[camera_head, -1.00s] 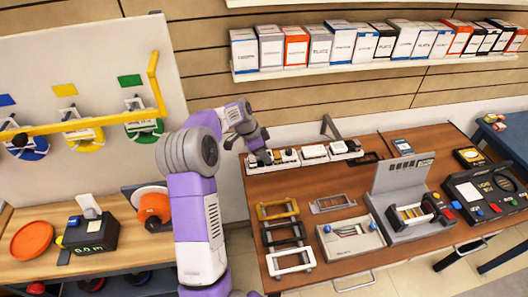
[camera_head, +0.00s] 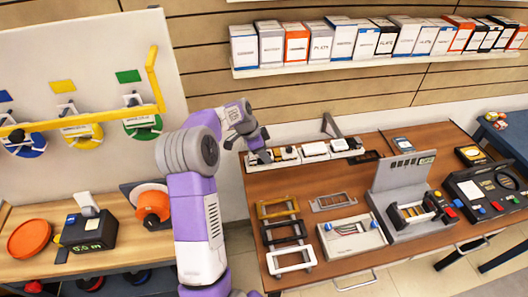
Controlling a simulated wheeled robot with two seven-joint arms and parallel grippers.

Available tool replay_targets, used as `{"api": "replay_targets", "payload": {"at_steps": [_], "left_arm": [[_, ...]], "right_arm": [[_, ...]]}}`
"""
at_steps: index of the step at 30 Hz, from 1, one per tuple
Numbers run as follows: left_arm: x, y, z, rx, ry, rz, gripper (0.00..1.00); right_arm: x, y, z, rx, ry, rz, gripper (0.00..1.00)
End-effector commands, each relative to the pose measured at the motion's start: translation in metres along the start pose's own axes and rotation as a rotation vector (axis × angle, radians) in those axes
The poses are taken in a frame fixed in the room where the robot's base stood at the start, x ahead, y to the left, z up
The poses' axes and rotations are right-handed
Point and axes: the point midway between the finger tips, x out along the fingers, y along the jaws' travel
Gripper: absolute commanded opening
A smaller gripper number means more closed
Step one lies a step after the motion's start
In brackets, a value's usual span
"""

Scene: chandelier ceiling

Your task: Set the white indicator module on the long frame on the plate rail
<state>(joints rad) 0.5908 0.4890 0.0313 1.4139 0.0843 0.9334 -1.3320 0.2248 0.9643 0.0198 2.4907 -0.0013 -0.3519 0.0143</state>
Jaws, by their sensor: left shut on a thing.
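My left gripper (camera_head: 262,153) reaches down from the left at the left end of a long white strip (camera_head: 318,158) along the back of the table. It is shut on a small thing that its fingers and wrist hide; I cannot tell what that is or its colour. Several small white and dark modules stand on the strip to the right of the gripper, one of them a white module (camera_head: 314,148). Gold (camera_head: 278,208), black (camera_head: 283,232) and white (camera_head: 291,259) frames lie at the table's left side. I cannot tell which part is the plate rail. My right gripper is not in view.
A grey frame (camera_head: 333,201), a tray with coloured wires (camera_head: 351,237) and a grey upright device (camera_head: 401,190) stand on the brown table. A black console (camera_head: 487,190) is at the right. Bare tabletop lies between the strip and the frames.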

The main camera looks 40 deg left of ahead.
Motion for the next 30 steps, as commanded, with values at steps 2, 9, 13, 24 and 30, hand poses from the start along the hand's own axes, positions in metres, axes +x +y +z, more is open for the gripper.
{"api": "replay_targets", "payload": {"at_steps": [2, 9, 13, 24, 30], "left_arm": [[0.0010, -0.0002, 0.0006, 0.000, 0.000, -0.001, 0.19], [0.0004, -0.0002, 0.0003, 0.000, 0.000, -0.001, 0.19], [0.0004, -0.0002, 0.0003, 0.000, 0.000, -0.001, 0.58], [0.0005, -0.0001, 0.0004, 0.000, 0.000, 0.000, 0.78], [-0.0055, -0.0002, -0.0022, 0.000, 0.000, -0.001, 0.78]], "right_arm": [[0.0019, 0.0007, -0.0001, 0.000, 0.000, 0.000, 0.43], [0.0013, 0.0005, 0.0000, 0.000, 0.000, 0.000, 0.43], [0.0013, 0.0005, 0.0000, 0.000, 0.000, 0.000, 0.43], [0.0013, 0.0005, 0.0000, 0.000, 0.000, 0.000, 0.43], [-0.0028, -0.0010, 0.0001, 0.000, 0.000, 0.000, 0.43]]}}
